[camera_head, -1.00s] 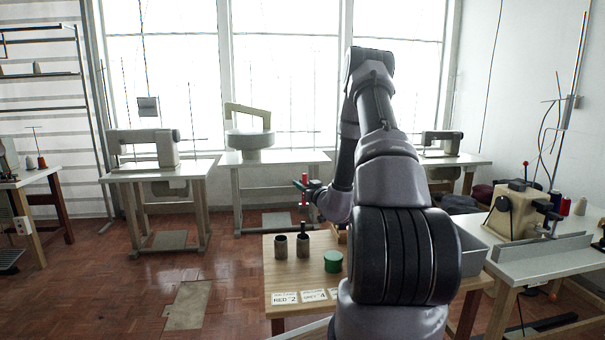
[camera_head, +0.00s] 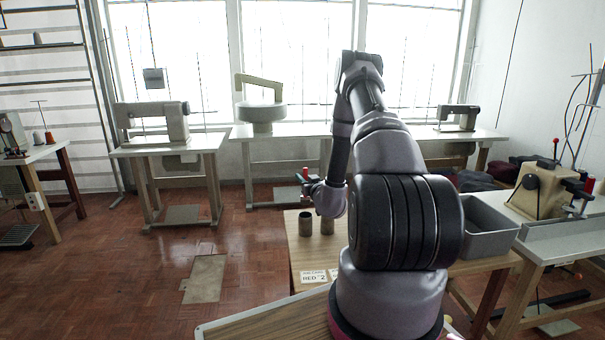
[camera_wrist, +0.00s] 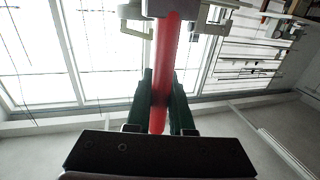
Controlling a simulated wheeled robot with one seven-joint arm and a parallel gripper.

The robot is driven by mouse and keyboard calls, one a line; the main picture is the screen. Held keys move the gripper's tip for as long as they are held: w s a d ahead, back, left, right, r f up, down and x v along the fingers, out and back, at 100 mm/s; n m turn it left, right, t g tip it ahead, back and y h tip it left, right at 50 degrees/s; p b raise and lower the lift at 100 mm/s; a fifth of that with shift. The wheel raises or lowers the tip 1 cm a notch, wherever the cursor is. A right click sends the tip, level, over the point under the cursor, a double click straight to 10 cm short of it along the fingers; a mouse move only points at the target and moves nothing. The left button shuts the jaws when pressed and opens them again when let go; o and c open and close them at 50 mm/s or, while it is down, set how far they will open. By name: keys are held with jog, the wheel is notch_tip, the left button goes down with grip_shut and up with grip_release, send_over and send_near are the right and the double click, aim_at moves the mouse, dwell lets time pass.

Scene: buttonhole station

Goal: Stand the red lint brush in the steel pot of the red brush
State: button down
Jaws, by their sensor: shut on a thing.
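The red lint brush (camera_wrist: 166,62) is between the two dark green fingers of my gripper (camera_wrist: 161,98) in the wrist view, and they are shut on it. In the head view my gripper (camera_head: 311,186) holds the brush, with its red part (camera_head: 305,173) showing above the fingers. Two grey steel pots stand side by side on the wooden table, a left pot (camera_head: 305,226) and a right pot (camera_head: 327,225). The gripper is above and behind them, apart from the left pot. The inside of the pots is too dark and small to tell.
A card reading RED (camera_head: 314,276) lies at the front edge of the wooden table (camera_head: 303,255). A grey bin (camera_head: 489,236) stands at its right. My arm hides the table's middle.

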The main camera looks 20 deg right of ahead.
aim_at(306, 203)
jog(key=shift+f, duration=4.75)
jog(key=c, duration=0.7)
grip_release()
jog(key=shift+s, duration=0.1)
jog(key=s, duration=1)
jog(key=shift+s+a, duration=0.1)
jog(key=shift+s, duration=0.25)
